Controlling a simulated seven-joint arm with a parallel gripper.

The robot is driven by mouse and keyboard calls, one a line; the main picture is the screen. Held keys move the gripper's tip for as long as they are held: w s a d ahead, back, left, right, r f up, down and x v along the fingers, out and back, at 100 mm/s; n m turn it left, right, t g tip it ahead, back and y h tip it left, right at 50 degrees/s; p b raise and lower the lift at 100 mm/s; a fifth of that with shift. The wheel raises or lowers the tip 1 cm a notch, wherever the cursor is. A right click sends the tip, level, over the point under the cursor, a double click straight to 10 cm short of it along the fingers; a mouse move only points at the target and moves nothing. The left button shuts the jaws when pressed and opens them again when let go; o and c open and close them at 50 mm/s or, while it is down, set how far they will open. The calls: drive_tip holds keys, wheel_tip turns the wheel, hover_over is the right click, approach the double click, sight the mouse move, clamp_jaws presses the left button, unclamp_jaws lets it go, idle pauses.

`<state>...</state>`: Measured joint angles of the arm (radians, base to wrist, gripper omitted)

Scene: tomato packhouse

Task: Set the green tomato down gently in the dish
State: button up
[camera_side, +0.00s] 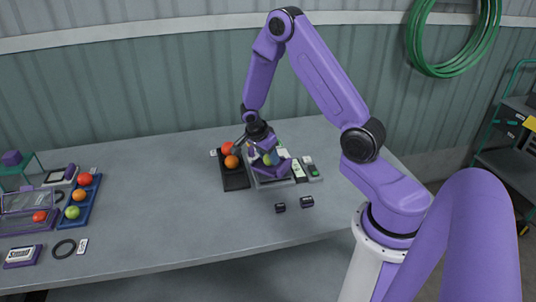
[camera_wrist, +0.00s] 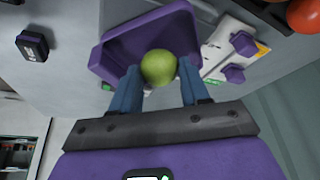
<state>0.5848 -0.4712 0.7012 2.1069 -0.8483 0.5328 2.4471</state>
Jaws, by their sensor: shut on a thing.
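The green tomato (camera_wrist: 158,68) is held between the two blue fingers of my gripper (camera_wrist: 160,82) in the wrist view. It also shows small in the side view (camera_side: 267,160). The purple dish (camera_wrist: 108,61) lies beneath and behind the tomato, its open inside facing my wrist camera. In the side view the dish (camera_side: 283,172) stands on a grey device, and my gripper (camera_side: 264,157) is right at it, partly hiding it. I cannot tell whether the tomato touches the dish floor.
A black tray (camera_side: 235,184) with red and orange tomatoes stands close on the left of the dish. Small dark blocks (camera_side: 306,202) lie in front. A blue tray (camera_side: 94,196) of tomatoes is far left. The table's middle is clear.

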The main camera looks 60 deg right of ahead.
drive_tip(key=shift+f, duration=0.45)
drive_tip(key=o, duration=0.8)
drive_tip(key=shift+c, duration=1.4)
drive_tip(key=shift+r, duration=0.15)
drive_tip(key=shift+r, duration=3.4)
